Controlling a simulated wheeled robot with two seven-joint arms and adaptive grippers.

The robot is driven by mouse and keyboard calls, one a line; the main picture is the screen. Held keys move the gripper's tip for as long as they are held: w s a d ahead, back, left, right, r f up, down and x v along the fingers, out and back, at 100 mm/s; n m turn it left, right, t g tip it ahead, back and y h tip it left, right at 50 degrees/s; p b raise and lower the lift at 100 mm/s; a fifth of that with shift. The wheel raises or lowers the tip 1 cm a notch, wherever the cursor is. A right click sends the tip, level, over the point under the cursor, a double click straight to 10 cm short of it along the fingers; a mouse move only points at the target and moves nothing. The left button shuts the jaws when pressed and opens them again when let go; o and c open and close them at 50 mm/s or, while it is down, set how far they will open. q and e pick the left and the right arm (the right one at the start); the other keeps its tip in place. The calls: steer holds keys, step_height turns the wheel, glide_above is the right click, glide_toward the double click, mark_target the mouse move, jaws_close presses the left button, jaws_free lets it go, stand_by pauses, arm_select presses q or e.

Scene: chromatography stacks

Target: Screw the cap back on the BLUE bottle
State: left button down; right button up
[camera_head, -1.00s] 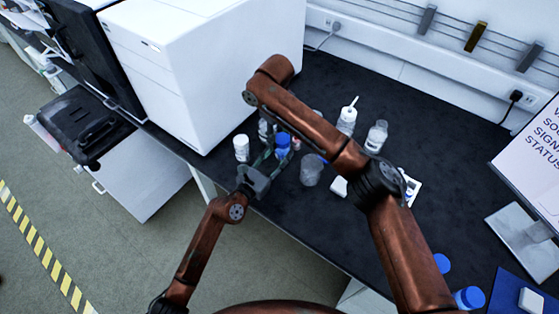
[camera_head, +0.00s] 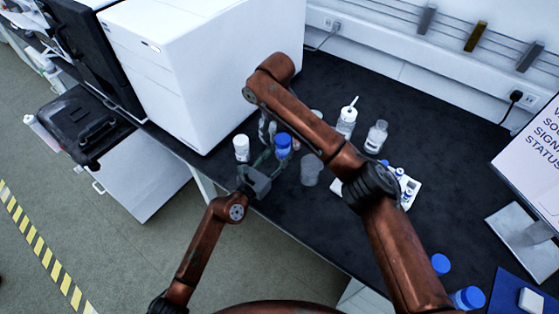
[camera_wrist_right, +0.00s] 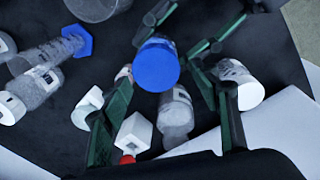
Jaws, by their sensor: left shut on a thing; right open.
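The blue bottle (camera_head: 282,153) stands upright at the table's near edge with its blue cap (camera_head: 283,140) on top. I cannot tell how tightly the cap sits. My left gripper (camera_head: 266,168) is shut on the bottle's side, below the cap. In the right wrist view the cap's round top (camera_wrist_right: 156,66) faces the camera, and the left gripper's dark green fingers lie behind it on both sides. My right gripper (camera_wrist_right: 163,95) is open, its fingers spread either side of the cap's line, with nothing held. My right arm hides most of this gripper in the head view.
A white-capped bottle (camera_head: 241,148) stands close left of the blue bottle, and a clear beaker (camera_head: 311,172) close right. A large white machine (camera_head: 205,70) rises behind. A wash bottle (camera_head: 346,118) and a clear bottle (camera_head: 376,137) stand farther right. Open table lies beyond.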

step_height(320, 180, up, 12)
steer(key=shift+s+a+f, duration=0.2)
steer(key=shift+s+a, duration=0.05)
steer(key=shift+s, duration=0.1)
arm_select(q)
steer(key=c, duration=1.1)
jaws_free()
steer(key=shift+c, duration=0.2)
steer(key=v, duration=1.2)
steer(key=shift+w, duration=0.1)
